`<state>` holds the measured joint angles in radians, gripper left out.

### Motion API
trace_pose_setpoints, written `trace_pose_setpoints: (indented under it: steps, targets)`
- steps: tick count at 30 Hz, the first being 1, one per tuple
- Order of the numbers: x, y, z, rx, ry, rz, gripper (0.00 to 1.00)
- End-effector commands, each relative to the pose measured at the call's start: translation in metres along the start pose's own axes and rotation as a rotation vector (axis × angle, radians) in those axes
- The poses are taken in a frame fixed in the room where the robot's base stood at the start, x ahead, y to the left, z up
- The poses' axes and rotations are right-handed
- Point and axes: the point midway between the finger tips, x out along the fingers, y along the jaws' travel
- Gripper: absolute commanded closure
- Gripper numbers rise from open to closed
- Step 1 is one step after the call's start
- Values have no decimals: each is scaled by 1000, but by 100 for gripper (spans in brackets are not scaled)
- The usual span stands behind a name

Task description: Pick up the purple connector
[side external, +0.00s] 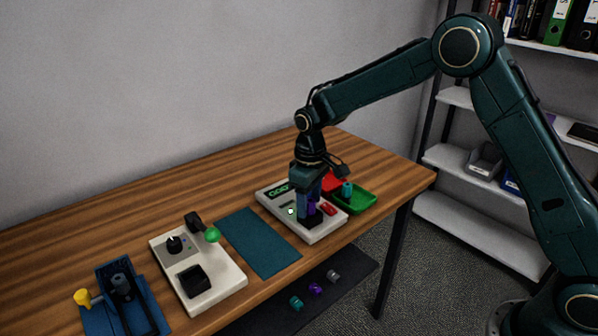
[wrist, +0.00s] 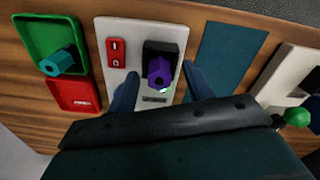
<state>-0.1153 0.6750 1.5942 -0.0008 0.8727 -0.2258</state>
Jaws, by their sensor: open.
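The purple connector (wrist: 161,72) stands in a black socket (wrist: 158,47) on a white device (wrist: 126,30). It shows in the wrist view between my two blue fingers. In the side external view the purple connector (side external: 311,206) is partly hidden by my gripper. My gripper (wrist: 158,84) is open, with one finger on each side of the connector and a visible gap on both sides. In the side external view my gripper (side external: 309,203) points down over the white device (side external: 325,234).
A green tray (side external: 362,202) holding a teal connector (side external: 347,189) and a red tray (side external: 333,180) sit beside the device. A teal mat (side external: 258,241) lies on the other side. A white lever box (side external: 218,286) and a blue fixture (side external: 152,302) stand further left. Several small connectors (side external: 315,289) lie on a lower shelf.

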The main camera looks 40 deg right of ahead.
Motion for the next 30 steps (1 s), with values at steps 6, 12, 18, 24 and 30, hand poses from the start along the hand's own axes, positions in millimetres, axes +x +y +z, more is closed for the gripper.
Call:
trace_pose_setpoints:
  steps: [6, 12, 18, 24, 30]
  targets:
    - [8, 0, 0, 0, 0, -1, 49]
    - [7, 0, 0, 0, 0, -1, 49]
    - [7, 0, 0, 0, 0, 0, 49]
    - [7, 0, 0, 0, 0, 0, 86]
    - [7, 0, 0, 0, 1, 0, 100]
